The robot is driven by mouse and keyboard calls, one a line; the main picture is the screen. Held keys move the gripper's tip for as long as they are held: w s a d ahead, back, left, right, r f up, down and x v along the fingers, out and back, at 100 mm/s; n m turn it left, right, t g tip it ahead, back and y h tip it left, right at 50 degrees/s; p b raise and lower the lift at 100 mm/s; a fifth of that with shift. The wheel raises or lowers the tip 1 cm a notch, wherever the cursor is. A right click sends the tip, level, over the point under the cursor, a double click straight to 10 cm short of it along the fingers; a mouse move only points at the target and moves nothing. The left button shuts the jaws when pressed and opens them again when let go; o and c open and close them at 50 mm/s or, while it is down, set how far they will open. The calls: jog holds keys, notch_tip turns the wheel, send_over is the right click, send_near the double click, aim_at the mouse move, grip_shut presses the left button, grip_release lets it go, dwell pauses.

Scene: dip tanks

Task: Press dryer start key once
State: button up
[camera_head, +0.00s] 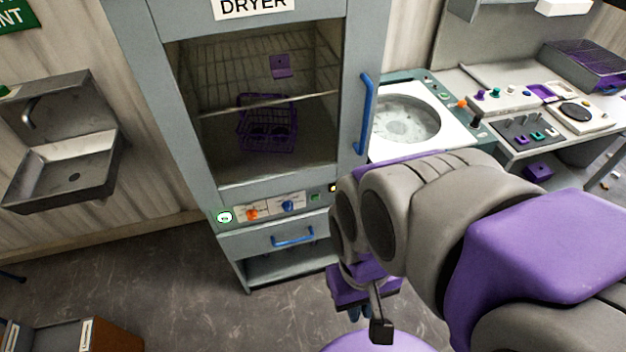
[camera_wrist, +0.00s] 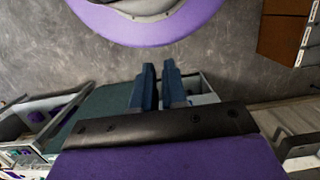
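The dryer (camera_head: 185,110) is a grey-blue cabinet with a window in its shut-looking door and a blue upright handle (camera_head: 365,112). Its control strip below the window has a round white lit key (camera_head: 224,217) at the left, an orange knob (camera_head: 252,213), a blue knob (camera_head: 288,206) and a small green key (camera_head: 315,197). I cannot read which key is start. My gripper (camera_head: 358,312) hangs low, right of the dryer's base and apart from it. In the wrist view its two dark blue fingers (camera_wrist: 158,70) are close together with a narrow gap and nothing visible between them.
A purple wire basket (camera_head: 266,128) is inside the dryer. A blue-handled drawer (camera_head: 275,242) sits below the controls. A metal sink (camera_head: 70,165) is at left, a round basin (camera_head: 405,122) and cluttered bench at right. The floor before the dryer is clear.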

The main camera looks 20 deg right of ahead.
jog(key=shift+a, duration=0.5)
jog(key=shift+c, duration=0.7)
jog(key=a, duration=0.3)
grip_shut()
jog(key=w+d+f+t+h, duration=0.1)
jog(key=w+d+f, duration=0.1)
jog(key=w+d, duration=0.45)
jog(key=w+d+f+n+t+h, duration=0.1)
jog(key=w+d+f+t, duration=0.15)
jog(key=w, duration=0.75)
jog(key=w+d+f+t, duration=0.1)
jog(key=w+d+f, duration=0.1)
jog(key=w+d, duration=0.45)
jog(key=w+d+f+n+t+p, duration=0.1)
jog(key=w+f, duration=0.4)
jog(key=w, duration=0.3)
jog(key=w+d+f+n+t, duration=0.1)
jog(key=w+f+t, duration=0.1)
jog(key=w+f, duration=0.4)
jog(key=w+f+n+t+y, duration=0.2)
jog(key=w+f+y, duration=0.35)
jog(key=f, duration=0.75)
jog(key=s+a+f+t+y+p, duration=0.1)
jog(key=s+a+f+t+y, duration=0.1)
jog(key=f, duration=0.8)
jog(key=shift+s+a+y, duration=0.55)
jog(key=shift+a+y, duration=0.4)
jog(key=shift+a, duration=0.55)
